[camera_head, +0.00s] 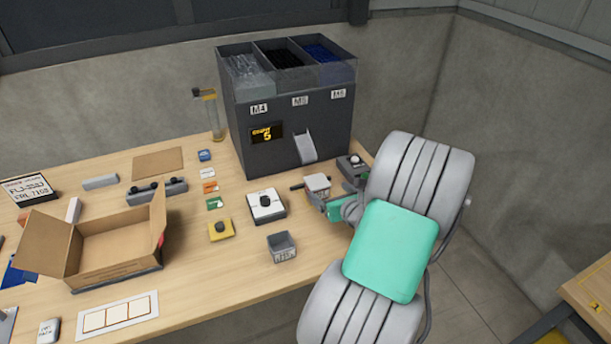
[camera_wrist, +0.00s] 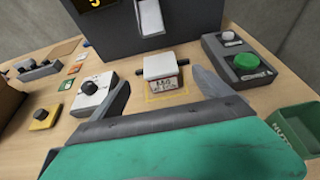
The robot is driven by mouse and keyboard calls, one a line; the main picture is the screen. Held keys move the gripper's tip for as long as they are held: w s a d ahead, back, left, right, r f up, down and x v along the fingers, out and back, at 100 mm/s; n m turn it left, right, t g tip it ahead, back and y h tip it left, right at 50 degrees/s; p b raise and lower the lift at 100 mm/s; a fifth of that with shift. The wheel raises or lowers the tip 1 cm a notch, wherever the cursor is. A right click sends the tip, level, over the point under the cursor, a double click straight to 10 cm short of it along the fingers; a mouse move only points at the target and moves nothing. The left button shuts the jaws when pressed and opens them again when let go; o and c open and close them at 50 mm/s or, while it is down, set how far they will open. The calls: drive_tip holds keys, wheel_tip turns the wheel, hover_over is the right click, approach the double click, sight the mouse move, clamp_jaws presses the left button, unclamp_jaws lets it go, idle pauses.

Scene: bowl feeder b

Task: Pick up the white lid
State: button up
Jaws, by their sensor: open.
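A small container with a white lid (camera_wrist: 160,64) stands on the table in front of the dark dispenser. The lid tops a labelled front, and short dark pieces stick out at both sides. In the head view the white lid (camera_head: 317,182) shows just left of my gripper (camera_head: 336,200), which my arm partly covers. In the wrist view my gripper (camera_wrist: 163,80) is open, with one grey finger on each side of the container and nearer the camera. Nothing is seen held between the fingers. I cannot tell whether the fingers touch the container.
The dark dispenser (camera_head: 290,125) rises behind the lid. A grey box with a green knob (camera_wrist: 245,62) and a green bin (camera_wrist: 300,128) are at right. A white knob box (camera_head: 265,206), yellow knob box (camera_head: 221,230) and small grey bin (camera_head: 282,247) stand left or nearer.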

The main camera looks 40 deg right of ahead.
sight(318, 183)
drive_tip(key=p+x, duration=0.1)
drive_tip(key=x, duration=0.6)
drive_tip(key=shift+w+f, duration=0.2)
drive_tip(key=shift+w, duration=0.1)
drive_tip(key=shift+c, duration=0.2)
drive_tip(key=shift+s, duration=0.1)
drive_tip(key=c, duration=1.4)
